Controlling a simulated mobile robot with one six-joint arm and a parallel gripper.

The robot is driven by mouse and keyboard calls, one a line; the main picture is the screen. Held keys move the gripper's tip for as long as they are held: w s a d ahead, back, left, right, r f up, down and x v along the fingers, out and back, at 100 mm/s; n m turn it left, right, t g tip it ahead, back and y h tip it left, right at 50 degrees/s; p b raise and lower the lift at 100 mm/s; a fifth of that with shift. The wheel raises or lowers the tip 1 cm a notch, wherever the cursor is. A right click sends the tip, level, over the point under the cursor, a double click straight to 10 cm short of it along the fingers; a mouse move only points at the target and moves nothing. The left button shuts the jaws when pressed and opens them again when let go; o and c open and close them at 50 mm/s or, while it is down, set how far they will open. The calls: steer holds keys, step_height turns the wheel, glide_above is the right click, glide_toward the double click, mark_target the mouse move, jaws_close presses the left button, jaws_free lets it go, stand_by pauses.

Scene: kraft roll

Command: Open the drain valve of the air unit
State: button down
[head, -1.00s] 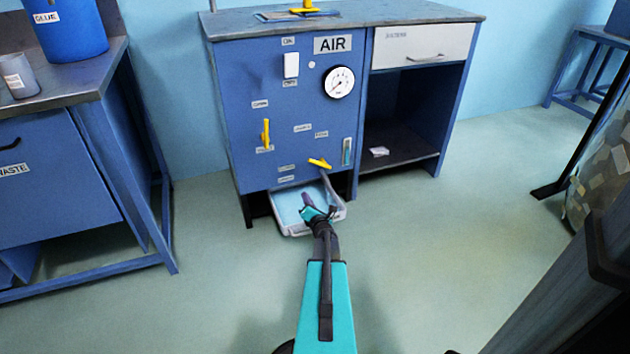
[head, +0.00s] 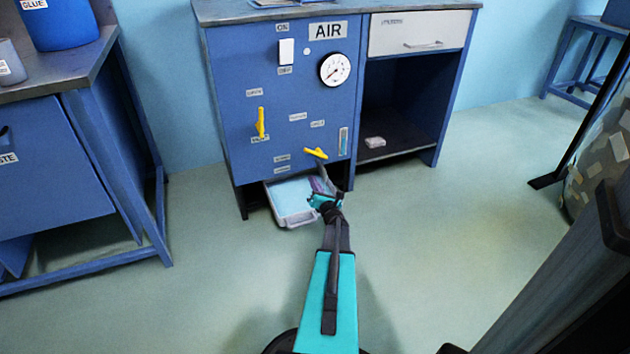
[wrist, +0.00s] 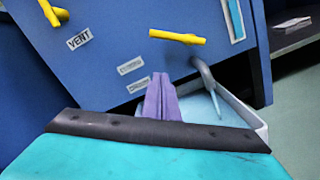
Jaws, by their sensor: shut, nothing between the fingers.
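The blue air unit (head: 232,95) stands ahead. Its drain valve has a yellow lever (head: 316,153) low on the front panel, lying roughly crosswise and slightly tilted. The lever also shows in the wrist view (wrist: 178,37), with a grey bent drain pipe (wrist: 208,76) below its right end. A pale tray (head: 292,200) sits on the floor under the unit. My gripper (head: 318,184) is shut and empty, below the lever and apart from it in the picture. Its purple fingers (wrist: 160,84) show closed together in the wrist view, below and left of the lever.
A second yellow lever (head: 261,122), labelled VENT, stands upright further left. Above are a white switch (head: 287,52) and a round gauge (head: 335,69). An open shelf (head: 402,143) is on the right. A blue bench (head: 60,165) stands at the left. The floor before the unit is clear.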

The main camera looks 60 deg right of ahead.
steer(key=w+d+r+b, duration=0.3)
steer(key=w+d, duration=0.3)
steer(key=d, duration=0.1)
steer(key=shift+d+r+b, duration=0.2)
steer(key=shift+r+b, duration=0.1)
steer(key=shift+r, duration=0.05)
stand_by(0.4)
